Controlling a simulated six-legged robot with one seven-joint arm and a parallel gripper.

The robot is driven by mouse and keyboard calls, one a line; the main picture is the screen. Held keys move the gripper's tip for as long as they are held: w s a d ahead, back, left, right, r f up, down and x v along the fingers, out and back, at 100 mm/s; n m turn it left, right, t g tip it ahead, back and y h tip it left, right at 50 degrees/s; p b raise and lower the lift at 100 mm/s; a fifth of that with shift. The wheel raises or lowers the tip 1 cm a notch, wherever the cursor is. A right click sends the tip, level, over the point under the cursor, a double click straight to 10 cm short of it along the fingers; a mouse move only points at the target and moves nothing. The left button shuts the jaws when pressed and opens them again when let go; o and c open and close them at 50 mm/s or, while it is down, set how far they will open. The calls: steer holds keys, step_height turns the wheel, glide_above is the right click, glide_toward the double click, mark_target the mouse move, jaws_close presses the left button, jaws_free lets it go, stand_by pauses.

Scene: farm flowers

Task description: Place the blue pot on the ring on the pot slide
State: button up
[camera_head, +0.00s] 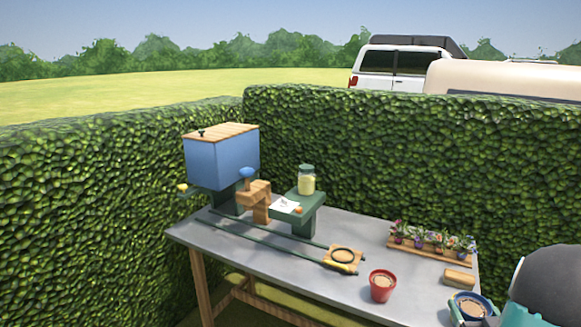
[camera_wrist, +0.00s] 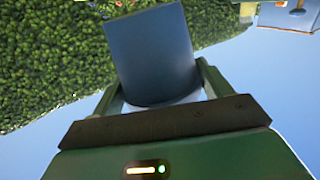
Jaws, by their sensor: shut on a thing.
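The blue pot (camera_head: 470,306), with brown soil in its mouth, is at the lower right in the head view, beside my arm. In the wrist view the blue pot (camera_wrist: 150,50) fills the space between the fingers of my gripper (camera_wrist: 158,88), which is shut on it. The ring (camera_head: 343,254) is black and lies on a small wooden plate on the pot slide (camera_head: 275,241), whose green rails run across the table. The pot is right of the ring, apart from it. My gripper's fingers are hard to make out in the head view.
A red pot (camera_head: 381,286) with soil stands between the ring and the blue pot. A wooden flower tray (camera_head: 430,253) and a wooden block (camera_head: 459,276) are at the right. A blue hopper (camera_head: 222,160) and a jar (camera_head: 306,181) stand at the back. Hedges border the table.

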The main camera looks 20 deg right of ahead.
steer(key=w+a+f+n+t+y, duration=0.15)
steer(key=w+a+f, duration=0.25)
steer(key=w+a, duration=0.65)
steer(key=w+a+f+n+y, duration=0.1)
steer(key=w+a+f+y, duration=0.2)
steer(key=w+a, duration=0.8)
steer(key=w+a+f+n+y, duration=0.1)
steer(key=w+a+f, duration=0.1)
steer(key=a, duration=0.6)
steer(key=w+a+f+y, duration=0.1)
steer(key=w+a+f, duration=0.1)
steer(key=a, duration=0.6)
steer(key=w+a+f+n+y, duration=0.1)
steer(key=w+a+f, duration=0.2)
steer(key=a, duration=0.5)
steer(key=shift+a+f+n, duration=0.2)
steer(key=shift+a+n, duration=0.1)
steer(key=shift+n, duration=0.05)
steer(key=shift+w+d, duration=0.1)
